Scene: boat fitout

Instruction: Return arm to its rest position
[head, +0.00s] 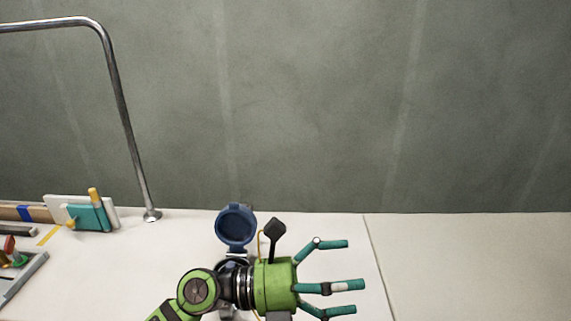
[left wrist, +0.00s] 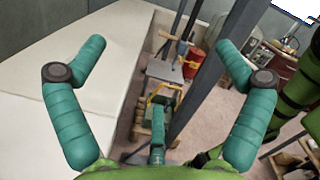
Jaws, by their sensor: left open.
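My left arm comes in from the bottom of the head view, with a green wrist. My left gripper (head: 345,280) is open and empty, its teal fingers spread and pointing right over the white surface (head: 210,290). In the left wrist view my left gripper (left wrist: 160,55) shows its fingers wide apart with nothing between them. My right gripper is not seen in either view.
A blue round lid-like part (head: 236,224) stands close behind my left wrist. A bent metal rail (head: 122,110) rises at the left, near a teal block (head: 88,217) and a grey tray (head: 25,275). The right surface (head: 475,265) is clear. A red drum (left wrist: 278,78) stands beyond.

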